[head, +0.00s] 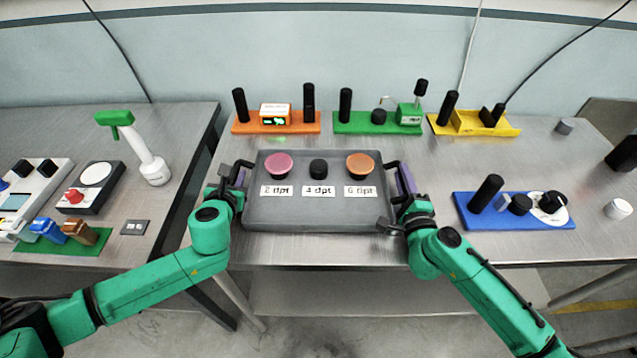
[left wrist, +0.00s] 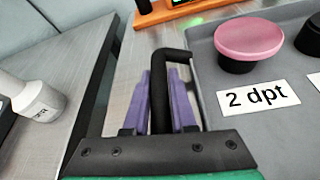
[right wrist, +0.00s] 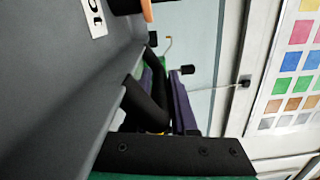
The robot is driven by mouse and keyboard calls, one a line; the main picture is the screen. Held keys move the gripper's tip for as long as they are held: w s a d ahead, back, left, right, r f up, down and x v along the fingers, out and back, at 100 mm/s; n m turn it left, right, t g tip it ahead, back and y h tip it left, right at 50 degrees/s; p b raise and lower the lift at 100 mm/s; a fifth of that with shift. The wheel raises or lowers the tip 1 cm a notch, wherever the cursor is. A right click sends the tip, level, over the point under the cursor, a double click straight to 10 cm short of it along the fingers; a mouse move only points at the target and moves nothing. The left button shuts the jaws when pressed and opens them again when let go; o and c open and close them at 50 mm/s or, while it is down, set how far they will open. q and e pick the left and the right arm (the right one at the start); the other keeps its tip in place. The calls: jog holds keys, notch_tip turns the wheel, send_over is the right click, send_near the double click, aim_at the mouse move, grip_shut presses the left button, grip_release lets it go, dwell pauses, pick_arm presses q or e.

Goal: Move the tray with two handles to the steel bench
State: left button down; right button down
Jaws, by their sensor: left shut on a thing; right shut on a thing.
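The grey tray (head: 300,212) is in the middle of the head view, over the front part of the central steel bench (head: 420,160). I cannot tell whether it touches the bench top. It carries three round-topped jars, pink (head: 278,164), black (head: 318,168) and orange (head: 360,165), with labels in front. My left gripper (head: 234,176) is shut on the tray's left black handle (left wrist: 160,90), which stands between the purple fingers. My right gripper (head: 404,182) is shut on the right handle (right wrist: 145,98), partly hidden in the right wrist view.
Orange (head: 240,127), green (head: 355,127) and yellow (head: 450,125) stands line the back of the bench. A blue stand (head: 480,220) sits right of the tray. A separate left bench (head: 195,125) holds a green-topped bottle (head: 152,165) and several devices, across a gap.

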pick_arm(q)
jog(key=shift+r, duration=0.1)
pick_arm(e)
jog(key=shift+r, duration=0.1)
